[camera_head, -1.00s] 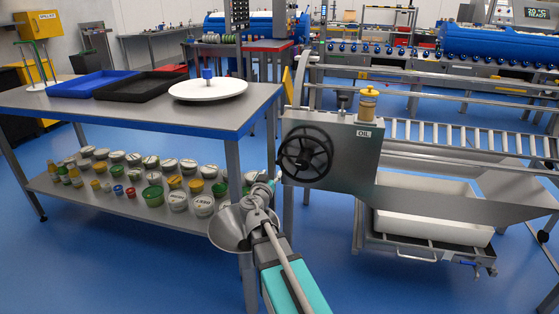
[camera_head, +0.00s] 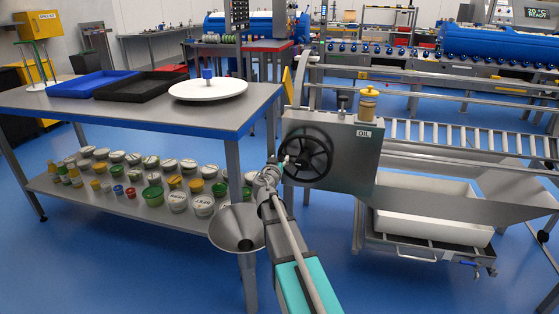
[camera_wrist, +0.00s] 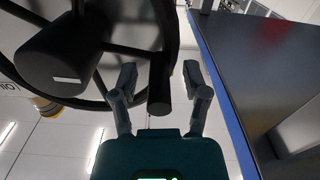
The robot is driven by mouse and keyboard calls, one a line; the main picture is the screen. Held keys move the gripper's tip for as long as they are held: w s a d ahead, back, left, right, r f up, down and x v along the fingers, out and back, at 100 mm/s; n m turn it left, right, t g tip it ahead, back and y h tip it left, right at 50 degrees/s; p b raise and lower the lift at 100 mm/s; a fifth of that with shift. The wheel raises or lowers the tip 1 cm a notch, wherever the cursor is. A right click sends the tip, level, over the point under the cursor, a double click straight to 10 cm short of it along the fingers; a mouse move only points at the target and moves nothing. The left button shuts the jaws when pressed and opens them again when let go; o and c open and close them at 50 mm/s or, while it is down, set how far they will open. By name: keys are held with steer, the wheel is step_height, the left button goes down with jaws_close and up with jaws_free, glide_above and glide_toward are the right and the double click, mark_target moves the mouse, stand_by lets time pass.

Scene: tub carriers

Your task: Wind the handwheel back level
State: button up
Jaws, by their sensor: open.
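The black handwheel (camera_head: 306,155) is mounted on the left part of the grey box labelled OIL (camera_head: 350,162). In the wrist view its hub (camera_wrist: 62,62), spokes and rim fill the upper left. A dark handle (camera_wrist: 159,98) projects from the rim toward the wrist camera. My gripper (camera_head: 281,162) is at the wheel's left side in the head view. In the wrist view my gripper (camera_wrist: 158,74) is open, with one finger on each side of the handle and visible gaps. The handle is hard to make out in the head view.
A workbench (camera_head: 150,112) stands close on the left; its dark side also fills the right of the wrist view. A metal funnel (camera_head: 238,228) hangs by its front leg. Blue floor is open in front.

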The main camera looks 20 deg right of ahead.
jaws_close()
steer(key=shift+w+a, duration=0.1)
steer(key=shift+a, duration=0.1)
stand_by(0.5)
steer(key=shift+d+r, duration=0.1)
steer(key=shift+r, duration=0.05)
